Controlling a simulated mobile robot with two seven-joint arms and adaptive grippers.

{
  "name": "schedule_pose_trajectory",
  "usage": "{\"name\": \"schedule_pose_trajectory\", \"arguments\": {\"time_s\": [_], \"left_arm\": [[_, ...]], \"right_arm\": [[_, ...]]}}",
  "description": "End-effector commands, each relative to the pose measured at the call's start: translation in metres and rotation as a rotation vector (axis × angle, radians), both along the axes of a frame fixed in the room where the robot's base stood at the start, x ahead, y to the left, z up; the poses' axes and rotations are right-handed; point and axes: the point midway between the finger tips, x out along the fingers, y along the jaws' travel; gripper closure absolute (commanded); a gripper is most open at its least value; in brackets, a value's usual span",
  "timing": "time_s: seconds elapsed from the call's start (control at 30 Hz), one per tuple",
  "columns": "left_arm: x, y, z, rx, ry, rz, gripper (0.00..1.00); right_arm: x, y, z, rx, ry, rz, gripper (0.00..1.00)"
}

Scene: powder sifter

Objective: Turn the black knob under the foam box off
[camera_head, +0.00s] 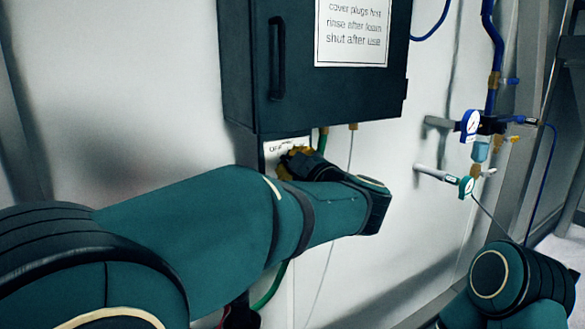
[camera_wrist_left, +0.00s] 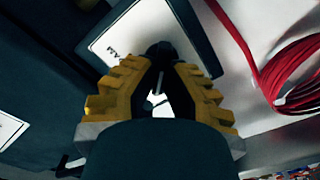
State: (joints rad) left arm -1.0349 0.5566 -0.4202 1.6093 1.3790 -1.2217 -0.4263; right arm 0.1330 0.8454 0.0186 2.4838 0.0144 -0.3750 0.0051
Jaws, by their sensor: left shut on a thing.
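The dark foam box (camera_head: 240,70) hangs on the wall in the head view. Below it is a pale plate (camera_head: 271,150) with partly covered lettering beginning "OF". My left gripper (camera_head: 293,158) is at this plate, just under the box. In the left wrist view, its yellow ridged fingers (camera_wrist_left: 158,72) close on the black knob (camera_wrist_left: 160,50) in front of the pale plate (camera_wrist_left: 125,38). The knob is hidden behind my gripper in the head view. Its exact pointer angle cannot be told. My right gripper is out of view.
A white sign (camera_head: 351,32) is on the box front. A green hose (camera_head: 322,140) and a thin cable hang below the box. Gauges (camera_head: 470,124) and a blue pipe (camera_head: 493,45) are at right. A coiled red hose (camera_wrist_left: 265,65) shows in the wrist view.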

Motion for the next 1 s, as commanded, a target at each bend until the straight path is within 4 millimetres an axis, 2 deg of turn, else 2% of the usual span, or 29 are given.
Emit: {"name": "schedule_pose_trajectory", "arguments": {"time_s": [0.5,0.53,0.6,1.0], "left_arm": [[0.0004,0.0011,0.0012,-0.017,-0.011,0.001,1.0],[0.0004,0.0011,0.0012,-0.017,-0.011,0.001,0.78],[0.0003,0.001,0.001,-0.017,-0.011,0.001,0.59],[-0.0052,-0.0035,0.0004,-0.016,-0.009,-0.001,0.59]], "right_arm": [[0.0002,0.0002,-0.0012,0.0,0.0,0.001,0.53],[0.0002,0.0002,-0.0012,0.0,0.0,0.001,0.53],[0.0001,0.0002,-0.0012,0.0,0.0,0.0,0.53],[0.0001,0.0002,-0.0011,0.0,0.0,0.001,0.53]]}}
